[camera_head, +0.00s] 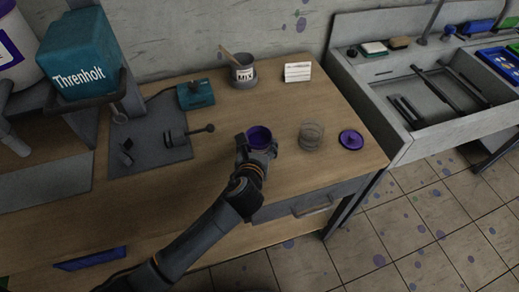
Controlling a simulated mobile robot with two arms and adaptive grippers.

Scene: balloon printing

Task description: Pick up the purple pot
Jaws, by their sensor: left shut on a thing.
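The purple pot (260,135) is a small round cup with a purple inside, at the middle of the wooden table near its front. My left gripper (257,147) reaches in from the front and is shut on the pot, with its fingers around the pot's sides. The pot looks upright. Its lower part is hidden by the gripper, so I cannot tell whether it touches the table. My right gripper does not show.
A clear glass jar (311,136) and a purple lid (351,139) stand right of the pot. A MIX can (243,72), a white card (297,72) and a teal box (195,95) are farther back. A grey sink (373,92) adjoins at right.

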